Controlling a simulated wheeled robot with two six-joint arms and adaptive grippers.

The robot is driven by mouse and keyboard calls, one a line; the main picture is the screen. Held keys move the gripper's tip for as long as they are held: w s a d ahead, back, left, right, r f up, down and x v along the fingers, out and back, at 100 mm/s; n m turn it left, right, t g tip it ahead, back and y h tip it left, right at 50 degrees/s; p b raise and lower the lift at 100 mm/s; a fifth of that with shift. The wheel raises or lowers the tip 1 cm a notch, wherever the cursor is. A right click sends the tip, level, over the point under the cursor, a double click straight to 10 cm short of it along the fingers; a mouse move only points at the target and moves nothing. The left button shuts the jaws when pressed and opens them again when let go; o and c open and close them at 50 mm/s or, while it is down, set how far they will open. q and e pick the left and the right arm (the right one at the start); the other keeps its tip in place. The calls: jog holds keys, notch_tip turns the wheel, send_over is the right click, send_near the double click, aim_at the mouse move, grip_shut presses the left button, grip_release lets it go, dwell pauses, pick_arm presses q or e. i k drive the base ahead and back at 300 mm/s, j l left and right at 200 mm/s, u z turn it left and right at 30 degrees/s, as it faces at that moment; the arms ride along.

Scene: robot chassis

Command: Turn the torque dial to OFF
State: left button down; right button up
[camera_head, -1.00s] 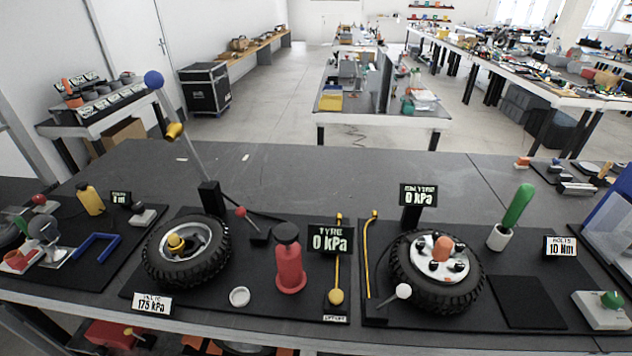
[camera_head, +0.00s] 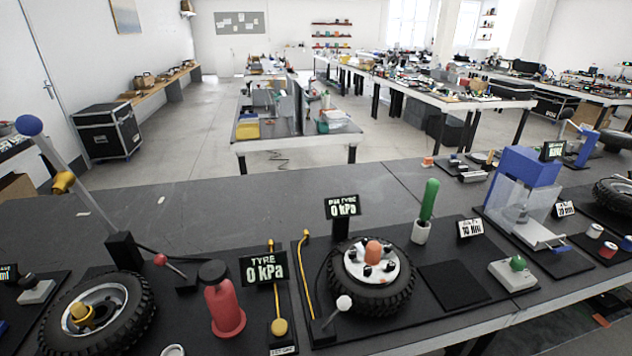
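A pale grey box (camera_head: 508,275) with a round green knob (camera_head: 518,263) sits on the black mat at the right of the middle station. It may be the torque dial; I see no OFF mark that I can read. A small sign (camera_head: 471,228) behind it shows about 10 Nm, partly blurred. A tool with a green handle (camera_head: 429,199) stands upright in a white cup (camera_head: 420,232). Neither of my grippers shows in the head view, so nothing is seen touching the knob.
A wheel with a silver hub (camera_head: 372,272) lies left of the box, a flat black pad (camera_head: 454,285) between them. A blue press with a clear guard (camera_head: 526,185) stands to the right. A red pump (camera_head: 225,308) and another wheel (camera_head: 98,315) are at left.

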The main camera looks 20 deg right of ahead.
aim_at(516, 263)
jog(key=z, duration=1.25)
